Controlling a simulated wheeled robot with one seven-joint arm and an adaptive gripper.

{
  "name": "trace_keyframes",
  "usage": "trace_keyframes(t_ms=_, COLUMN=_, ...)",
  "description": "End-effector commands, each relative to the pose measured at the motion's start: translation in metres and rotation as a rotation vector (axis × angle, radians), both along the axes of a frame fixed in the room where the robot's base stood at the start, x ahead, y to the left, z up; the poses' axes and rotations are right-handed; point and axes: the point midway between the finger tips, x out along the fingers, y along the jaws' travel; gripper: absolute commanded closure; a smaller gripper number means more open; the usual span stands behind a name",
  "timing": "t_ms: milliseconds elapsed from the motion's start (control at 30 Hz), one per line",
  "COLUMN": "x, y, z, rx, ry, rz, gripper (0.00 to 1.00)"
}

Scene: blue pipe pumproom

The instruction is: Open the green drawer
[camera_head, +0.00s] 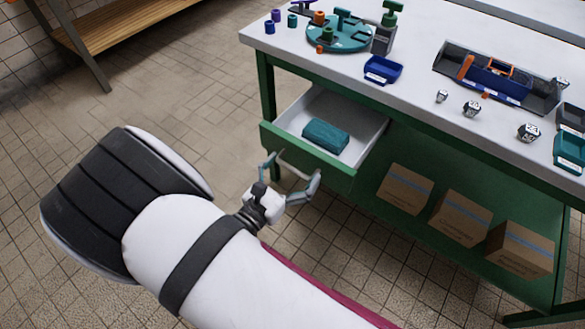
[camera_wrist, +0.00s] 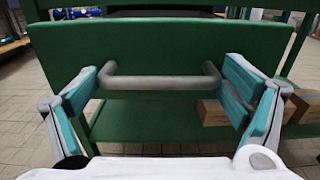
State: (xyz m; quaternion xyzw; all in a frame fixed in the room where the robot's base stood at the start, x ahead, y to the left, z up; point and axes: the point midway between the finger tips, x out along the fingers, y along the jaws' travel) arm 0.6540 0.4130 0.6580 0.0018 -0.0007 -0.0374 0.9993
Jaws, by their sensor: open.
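The green drawer (camera_head: 306,150) hangs under the white-topped workbench and stands partly pulled out. Its white inside shows in the head view, with a folded teal cloth-like item (camera_head: 326,134) lying in it. In the wrist view the green drawer front (camera_wrist: 160,50) fills the upper middle, with a grey bar handle (camera_wrist: 160,82) across it. My gripper (camera_head: 290,172) is in front of the drawer front, with its fingers wide apart. In the wrist view my gripper (camera_wrist: 165,95) has one finger at each end of the handle; contact is unclear.
Several cardboard boxes (camera_head: 461,218) stand on the lower green shelf. A wooden bench (camera_head: 125,20) stands behind.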

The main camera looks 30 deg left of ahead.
Motion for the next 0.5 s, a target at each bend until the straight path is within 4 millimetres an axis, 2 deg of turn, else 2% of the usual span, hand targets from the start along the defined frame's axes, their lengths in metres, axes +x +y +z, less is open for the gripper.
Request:
trace_keyframes(t_ms=33, x=0.001, y=-0.006, z=-0.002, rx=-0.008, ry=0.003, rz=-0.013, gripper=0.00)
trace_keyframes(t_ms=300, x=0.000, y=-0.005, z=0.000, rx=-0.008, ry=0.004, rz=-0.010, gripper=0.00)
trace_keyframes(t_ms=500, x=0.000, y=-0.003, z=0.023, rx=-0.002, ry=0.000, rz=-0.009, gripper=0.00)
